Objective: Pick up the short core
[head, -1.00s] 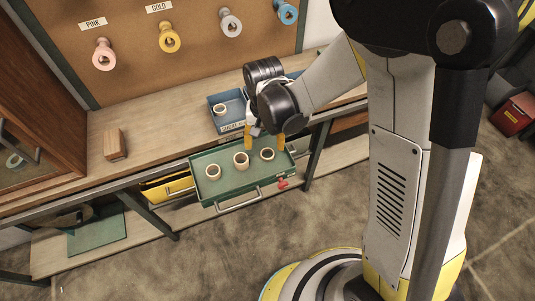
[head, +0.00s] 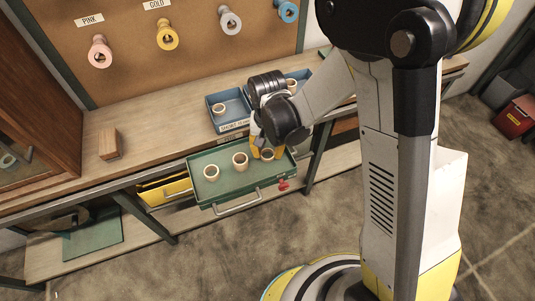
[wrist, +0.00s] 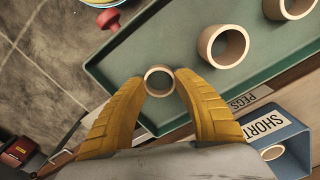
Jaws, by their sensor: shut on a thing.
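A small tan core (head: 267,155) is at the right end of the green tray (head: 236,192), between the yellow fingers of my gripper (head: 264,152). In the wrist view the same core (wrist: 159,91) shows its round open end between the two fingertips (wrist: 160,82). My gripper is shut on it. I cannot tell whether the core still touches the tray floor. Two other tan cores, a left one (head: 211,173) and a middle one (head: 240,161), stand upright in the tray, apart from my gripper.
A blue bin (head: 235,127) labelled SHORT stands on the bench behind the tray with a core in it. Another blue bin (head: 303,76) is behind my wrist. A wooden block (head: 109,143) lies left. Spools hang on the pegboard (head: 125,35). A red knob (head: 283,185) is by the tray front.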

